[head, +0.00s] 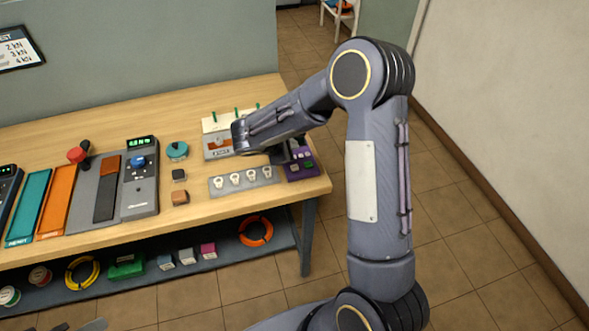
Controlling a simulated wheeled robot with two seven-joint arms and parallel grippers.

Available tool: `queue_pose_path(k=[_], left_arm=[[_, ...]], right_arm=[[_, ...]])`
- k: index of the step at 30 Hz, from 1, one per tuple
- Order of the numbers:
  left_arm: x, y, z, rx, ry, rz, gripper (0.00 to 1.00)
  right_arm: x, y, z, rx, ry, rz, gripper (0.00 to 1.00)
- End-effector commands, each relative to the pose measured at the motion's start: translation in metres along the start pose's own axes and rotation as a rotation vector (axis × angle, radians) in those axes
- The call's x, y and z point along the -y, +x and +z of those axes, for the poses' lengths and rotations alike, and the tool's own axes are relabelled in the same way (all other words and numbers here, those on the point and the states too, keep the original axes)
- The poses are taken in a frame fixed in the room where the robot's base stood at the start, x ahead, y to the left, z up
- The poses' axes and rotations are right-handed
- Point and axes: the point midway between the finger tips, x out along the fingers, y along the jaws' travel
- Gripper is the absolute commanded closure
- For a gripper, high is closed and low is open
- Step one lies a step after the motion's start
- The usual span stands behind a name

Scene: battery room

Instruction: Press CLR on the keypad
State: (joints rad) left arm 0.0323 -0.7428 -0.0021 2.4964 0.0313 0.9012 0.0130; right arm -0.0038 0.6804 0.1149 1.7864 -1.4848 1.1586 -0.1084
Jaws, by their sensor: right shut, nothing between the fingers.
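A small purple keypad (302,173) sits at the right end of the wooden table, near its front right corner. It carries small pale keys and a green one; their labels are too small to read, so I cannot tell which is CLR. My right gripper (282,157) reaches in from the right, shut and empty, at the left side of the keypad. It hides part of the keypad, and I cannot tell whether it touches it. My left gripper is not clearly seen.
A grey strip with several white round pieces (243,180) lies left of the keypad. A white and grey rack with green pegs (216,124) stands behind. A grey device with a green display (140,185) is further left. The table's right edge is close by.

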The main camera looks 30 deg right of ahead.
Motion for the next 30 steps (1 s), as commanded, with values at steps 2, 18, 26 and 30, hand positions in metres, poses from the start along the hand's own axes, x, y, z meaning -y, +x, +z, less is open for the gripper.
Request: queue_pose_path(k=[2,18,26,30], left_arm=[[0.004,0.009,0.005,0.0,0.0,0.0,0.64],[0.019,0.042,0.021,0.0,0.0,0.0,0.64],[0.019,0.041,0.021,0.0,0.0,0.0,0.64],[0.019,0.041,0.021,0.0,0.0,0.0,0.64]], right_arm=[[0.009,0.011,-0.008,0.0,-0.002,-0.003,1.0],[0.034,0.046,-0.033,0.001,0.0,0.0,1.0],[0.033,0.045,-0.033,0.0,0.0,-0.001,1.0],[0.033,0.045,-0.033,0.0,0.0,-0.001,1.0]])
